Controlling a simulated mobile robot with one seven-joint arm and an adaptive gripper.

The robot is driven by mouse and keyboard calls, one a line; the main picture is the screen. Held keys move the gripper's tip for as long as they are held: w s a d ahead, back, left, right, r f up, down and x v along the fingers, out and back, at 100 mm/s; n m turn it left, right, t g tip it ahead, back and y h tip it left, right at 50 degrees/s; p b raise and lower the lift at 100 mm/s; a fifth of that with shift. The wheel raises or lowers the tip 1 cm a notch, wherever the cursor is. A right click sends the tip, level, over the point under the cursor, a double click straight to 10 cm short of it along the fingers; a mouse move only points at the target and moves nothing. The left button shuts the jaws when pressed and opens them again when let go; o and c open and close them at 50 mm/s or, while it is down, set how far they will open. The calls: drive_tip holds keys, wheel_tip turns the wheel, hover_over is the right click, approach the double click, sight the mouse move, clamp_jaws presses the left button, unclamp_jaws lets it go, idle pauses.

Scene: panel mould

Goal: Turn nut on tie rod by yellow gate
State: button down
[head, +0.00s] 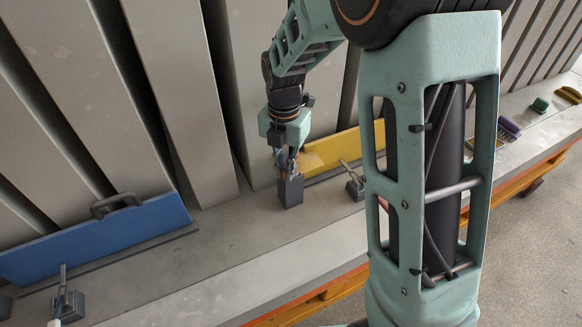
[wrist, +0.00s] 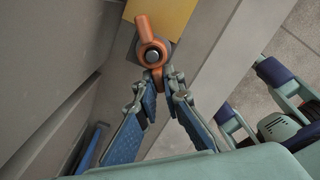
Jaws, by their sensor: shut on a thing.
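The copper-coloured nut (wrist: 140,30) shows in the wrist view, with one wing pointing up and another pointing down, around the dark round end of the tie rod (wrist: 149,55). My gripper (wrist: 160,80) is shut on the lower wing of the nut. In the head view my gripper (head: 288,170) points down at a dark grey block (head: 291,192) by the left end of the yellow gate (head: 330,151). The fingers hide the nut there. The yellow gate also shows at the top of the wrist view (wrist: 172,15).
A blue gate (head: 100,240) with a dark handle stands at left, with a block and rod (head: 66,300) before it. Another block with a rod (head: 355,185) stands right of my gripper. Tall grey panels rise behind. A purple brush (head: 508,126) and green block (head: 540,105) lie at far right.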

idle(0.3)
drive_tip(key=shift+s+d+n+p, duration=0.1)
drive_tip(key=shift+d+n+p, duration=0.15)
drive_tip(key=shift+n, duration=0.7)
drive_tip(key=shift+d+n+p, duration=0.1)
drive_tip(key=shift+d+n, duration=0.15)
drive_tip(key=shift+n, duration=0.7)
drive_tip(key=shift+d+n+p, duration=0.25)
drive_tip(key=shift+n+p, duration=0.25)
drive_tip(key=shift+n, duration=0.35)
drive_tip(key=shift+d+n+p, duration=0.25)
drive_tip(key=shift+n+p, duration=0.2)
drive_tip(key=shift+n, duration=0.4)
drive_tip(key=shift+d+n+p, duration=0.25)
drive_tip(key=shift+n+p, duration=0.65)
drive_tip(key=shift+p, duration=0.4)
drive_tip(key=shift+d+n+p, duration=0.2)
drive_tip(key=shift+n+p, duration=0.7)
drive_tip(key=shift+p, duration=0.35)
